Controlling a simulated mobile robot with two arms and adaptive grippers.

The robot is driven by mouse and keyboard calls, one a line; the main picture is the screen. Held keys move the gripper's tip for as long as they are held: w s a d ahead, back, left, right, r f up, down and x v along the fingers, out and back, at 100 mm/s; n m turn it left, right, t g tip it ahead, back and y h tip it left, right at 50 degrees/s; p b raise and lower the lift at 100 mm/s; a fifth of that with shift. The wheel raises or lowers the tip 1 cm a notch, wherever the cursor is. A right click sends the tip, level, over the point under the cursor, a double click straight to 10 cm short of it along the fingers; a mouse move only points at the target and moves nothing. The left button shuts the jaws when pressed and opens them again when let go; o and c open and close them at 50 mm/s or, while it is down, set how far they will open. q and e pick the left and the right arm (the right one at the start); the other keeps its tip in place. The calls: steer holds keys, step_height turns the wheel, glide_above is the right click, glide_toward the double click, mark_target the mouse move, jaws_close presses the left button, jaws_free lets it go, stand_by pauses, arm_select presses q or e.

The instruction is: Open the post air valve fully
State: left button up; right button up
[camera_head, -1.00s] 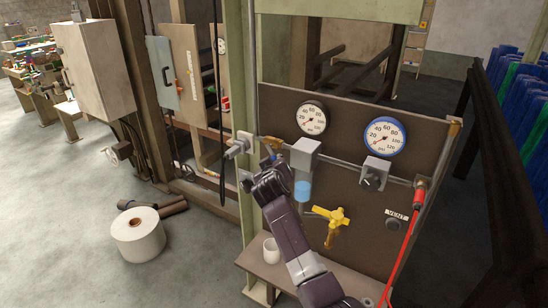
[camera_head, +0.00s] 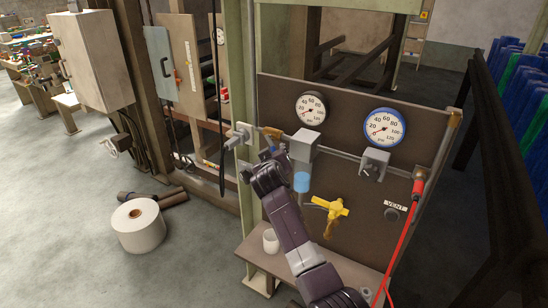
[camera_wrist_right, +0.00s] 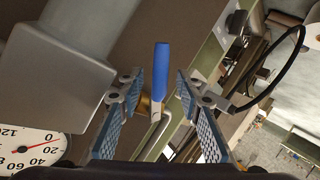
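The valve has a blue lever handle (camera_wrist_right: 161,70) that shows in the right wrist view, with a brass-coloured body (camera_wrist_right: 157,105) behind it on a grey pipe. In the head view the brass body (camera_head: 271,132) sits beside the green post, left of the grey regulator box (camera_head: 305,144). My right gripper (camera_wrist_right: 158,88) is open, with one finger on each side of the blue handle and visible gaps between. In the head view my right gripper (camera_head: 270,160) is just below the valve and hides part of the handle. My left gripper is not in view.
Two gauges, one black-rimmed (camera_head: 311,108) and one blue-rimmed (camera_head: 385,127), stand on the brown panel (camera_head: 350,170). A white cup (camera_head: 270,241) stands on the shelf below.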

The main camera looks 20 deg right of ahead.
steer(key=v, duration=1.1)
steer(key=shift+s, duration=0.35)
steer(key=shift+a, duration=0.15)
steer(key=shift+c, duration=0.7)
